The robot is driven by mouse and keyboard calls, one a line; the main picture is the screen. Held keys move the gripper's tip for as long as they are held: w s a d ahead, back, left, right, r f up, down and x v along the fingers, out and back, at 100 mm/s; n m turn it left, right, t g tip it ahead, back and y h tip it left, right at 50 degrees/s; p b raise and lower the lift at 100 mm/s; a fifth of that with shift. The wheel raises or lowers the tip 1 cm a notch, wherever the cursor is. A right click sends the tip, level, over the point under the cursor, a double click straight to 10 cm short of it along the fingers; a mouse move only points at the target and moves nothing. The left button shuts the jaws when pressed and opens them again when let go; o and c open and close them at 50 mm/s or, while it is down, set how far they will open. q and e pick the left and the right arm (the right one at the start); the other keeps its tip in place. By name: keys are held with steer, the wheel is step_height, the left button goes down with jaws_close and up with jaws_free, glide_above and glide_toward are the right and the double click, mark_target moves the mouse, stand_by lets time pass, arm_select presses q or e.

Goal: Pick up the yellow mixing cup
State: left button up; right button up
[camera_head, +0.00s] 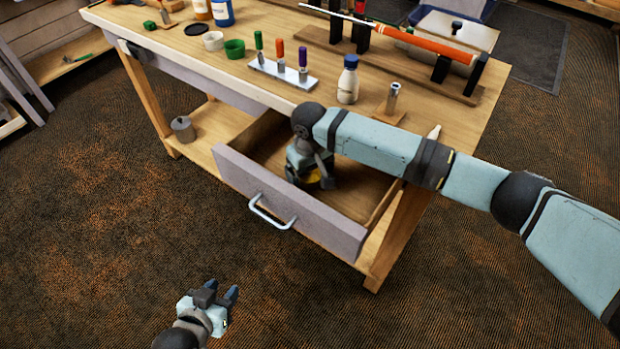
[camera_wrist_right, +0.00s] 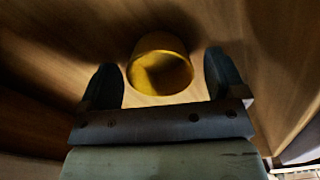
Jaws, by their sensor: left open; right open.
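The yellow mixing cup (camera_wrist_right: 160,66) stands in the open drawer (camera_head: 300,205), its open top facing the right wrist camera. In the head view only a yellow patch of the cup (camera_head: 312,177) shows beneath my right gripper (camera_head: 308,176). In the right wrist view my right gripper (camera_wrist_right: 165,88) is open, with one finger on each side of the cup. I cannot tell whether the fingers touch it. My left gripper (camera_head: 222,300) is open and empty, low over the carpet and away from the bench.
The bench top (camera_head: 275,95) holds white (camera_head: 213,41) and green cups (camera_head: 235,48), a rack (camera_head: 283,72) of coloured tools, a white bottle (camera_head: 348,80) and an orange-gripped club (camera_head: 425,40). The drawer walls close around my right gripper. A grey canister (camera_head: 183,129) stands on the lower shelf.

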steer(key=shift+f, duration=0.25)
steer(key=c, duration=1)
